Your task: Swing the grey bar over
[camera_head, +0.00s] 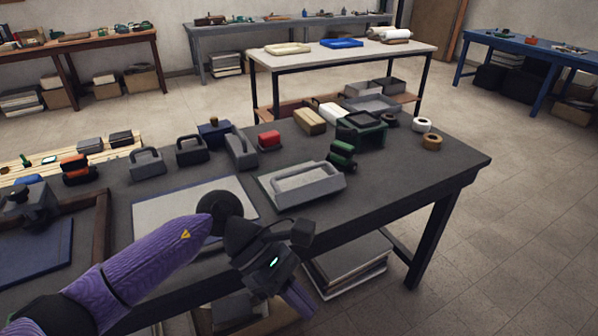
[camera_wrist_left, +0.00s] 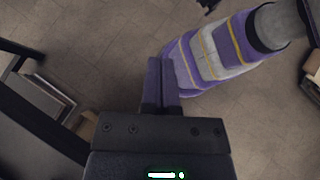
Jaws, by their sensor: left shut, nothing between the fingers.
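A grey open tray (camera_head: 303,190) lies on the dark table, right of the middle, with a grey bar-like handle (camera_head: 292,177) along it. I cannot tell for sure that this is the task's grey bar. My left gripper (camera_head: 300,302) hangs past the table's front edge, nearer to me than the tray and apart from it. Its purple fingers are shut together and empty, pointing down. In the left wrist view the same shut fingers (camera_wrist_left: 163,82) show above the bare floor. My right gripper is not in view.
On the dark table (camera_head: 440,165) stand grey handled blocks (camera_head: 147,164), a red block (camera_head: 269,139), a green piece (camera_head: 341,155) and tape rolls (camera_head: 431,141). A pale sheet (camera_head: 165,212) lies left of the tray. Stacked boards (camera_head: 345,265) lie beneath.

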